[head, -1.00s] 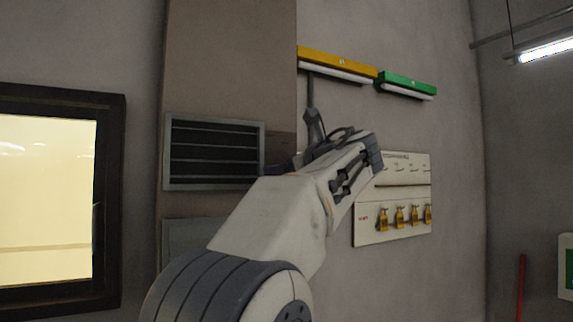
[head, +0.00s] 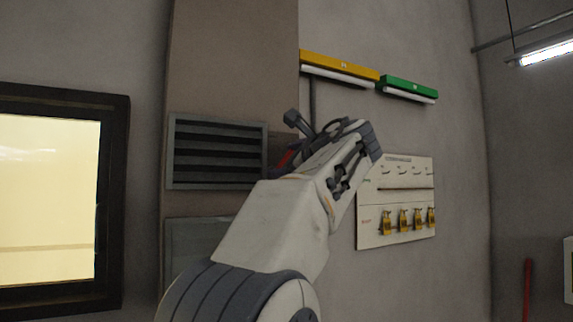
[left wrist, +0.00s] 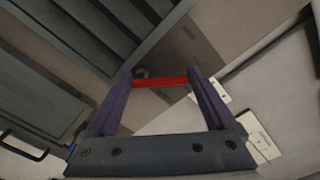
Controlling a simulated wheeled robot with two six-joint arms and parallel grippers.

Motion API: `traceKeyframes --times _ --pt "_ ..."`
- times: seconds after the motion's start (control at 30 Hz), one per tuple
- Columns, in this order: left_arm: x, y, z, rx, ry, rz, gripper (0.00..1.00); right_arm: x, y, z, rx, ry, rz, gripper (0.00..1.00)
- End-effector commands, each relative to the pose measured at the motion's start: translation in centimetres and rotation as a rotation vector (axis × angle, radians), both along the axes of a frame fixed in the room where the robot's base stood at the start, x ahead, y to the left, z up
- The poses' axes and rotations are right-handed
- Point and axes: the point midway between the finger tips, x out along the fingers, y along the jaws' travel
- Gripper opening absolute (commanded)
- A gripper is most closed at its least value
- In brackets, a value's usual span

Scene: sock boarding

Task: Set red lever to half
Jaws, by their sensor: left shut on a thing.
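The red lever (left wrist: 162,81) shows in the left wrist view as a short red bar across the gap between my fingertips. My left gripper (left wrist: 161,84) is shut on it, one dark purple finger at each end. In the head view a small piece of the red lever (head: 287,158) shows beside my left gripper (head: 285,162), in front of the brown column; my own wrist hides most of this spot. The lever's base and any position marks cannot be made out. My right gripper is in neither view.
A slatted grey vent (head: 217,152) is left of the gripper, with a grey box (head: 195,243) below. A white board with yellow padlocks (head: 370,235) hangs right of my arm. Yellow (head: 340,67) and green (head: 408,89) fixtures are above. A dark-framed window (head: 117,200) is at left.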

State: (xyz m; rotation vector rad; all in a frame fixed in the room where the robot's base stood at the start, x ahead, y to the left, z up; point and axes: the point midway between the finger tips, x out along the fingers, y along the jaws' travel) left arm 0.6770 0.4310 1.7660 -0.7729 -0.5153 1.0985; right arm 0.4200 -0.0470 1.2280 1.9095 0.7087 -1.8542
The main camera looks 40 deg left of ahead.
Motion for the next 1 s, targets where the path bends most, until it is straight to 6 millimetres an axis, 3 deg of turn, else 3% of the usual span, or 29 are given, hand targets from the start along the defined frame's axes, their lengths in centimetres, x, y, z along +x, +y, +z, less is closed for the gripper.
traceKeyframes --times 0.67,0.7,0.73,1.0 --pt "-0.21 0.05 0.29 -0.028 -0.078 -0.002 0.33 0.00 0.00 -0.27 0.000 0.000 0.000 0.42" --pt "-0.21 0.06 0.30 -0.027 -0.079 -0.002 0.92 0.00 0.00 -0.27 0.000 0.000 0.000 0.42" --pt "-0.21 0.06 0.30 -0.028 -0.078 -0.002 1.00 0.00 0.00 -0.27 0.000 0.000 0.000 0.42" --pt "-0.24 -0.08 0.16 -0.029 -0.077 -0.002 1.00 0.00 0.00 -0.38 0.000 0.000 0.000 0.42"
